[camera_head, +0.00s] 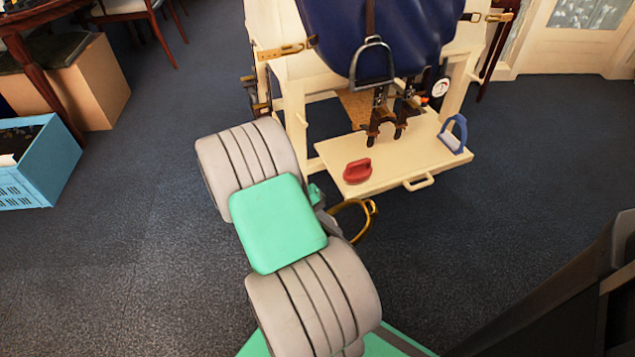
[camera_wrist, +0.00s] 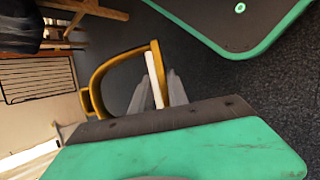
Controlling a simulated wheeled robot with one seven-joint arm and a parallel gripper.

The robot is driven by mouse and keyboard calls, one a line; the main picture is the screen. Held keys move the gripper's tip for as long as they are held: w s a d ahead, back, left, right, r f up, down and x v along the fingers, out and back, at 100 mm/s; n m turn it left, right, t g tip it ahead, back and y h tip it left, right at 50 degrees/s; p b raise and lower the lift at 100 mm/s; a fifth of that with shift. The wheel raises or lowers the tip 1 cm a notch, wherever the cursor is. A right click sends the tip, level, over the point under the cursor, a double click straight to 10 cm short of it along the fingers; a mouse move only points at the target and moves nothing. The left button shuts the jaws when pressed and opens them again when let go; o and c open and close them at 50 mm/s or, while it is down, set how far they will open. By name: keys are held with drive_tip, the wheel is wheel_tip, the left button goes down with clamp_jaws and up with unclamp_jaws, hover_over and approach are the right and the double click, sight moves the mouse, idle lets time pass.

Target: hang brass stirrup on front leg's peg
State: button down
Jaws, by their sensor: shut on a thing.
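The brass stirrup (camera_head: 366,222) shows beyond my gripper (camera_head: 333,212) in the head view, over the floor in front of the cream saddle stand. In the wrist view, the fingers of my gripper (camera_wrist: 158,92) are closed on one side of the brass stirrup (camera_wrist: 98,72). A pale bar lies along that side between the fingers. My forearm and wrist hide part of the stirrup in the head view. The stand's near left leg (camera_head: 296,122) is up and left of the stirrup, apart from it. I cannot clearly make out its peg.
A steel stirrup (camera_head: 371,64) hangs from the navy saddle (camera_head: 335,30). A blue crate (camera_head: 40,160) stands at the left. The carpet right of the shelf is clear.

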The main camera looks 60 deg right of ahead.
drive_tip(key=s+d+f+n+h+b, duration=0.2)
drive_tip(key=s+d+f+h+b, duration=0.15)
drive_tip(key=s+d+f, duration=0.45)
drive_tip(key=w+d+n+t+h, duration=0.1)
drive_tip(key=d+n+t+h, duration=0.1)
drive_tip(key=d+n+h, duration=0.45)
drive_tip(key=w+r+n+t+h, duration=0.1)
drive_tip(key=w+r+n+t, duration=0.3)
drive_tip(key=w+t, duration=0.4)
drive_tip(key=w+d+r+n+t+h, duration=0.1)
drive_tip(key=w+r+n+t, duration=0.3)
drive_tip(key=w, duration=0.9)
drive_tip(key=shift+w+d+r+t, duration=0.25)
drive_tip(key=shift+r+t, duration=0.9)
drive_tip(key=shift+t, duration=1.15)
drive_tip(key=w+d+f+p, duration=0.2)
drive_tip(key=w+d+p, duration=0.3)
drive_tip(key=w, duration=0.4)
drive_tip(key=shift+d+f+p, duration=0.2)
drive_tip(key=shift+d+p, duration=0.15)
drive_tip(key=shift+p, duration=0.25)
drive_tip(key=shift+w, duration=0.1)
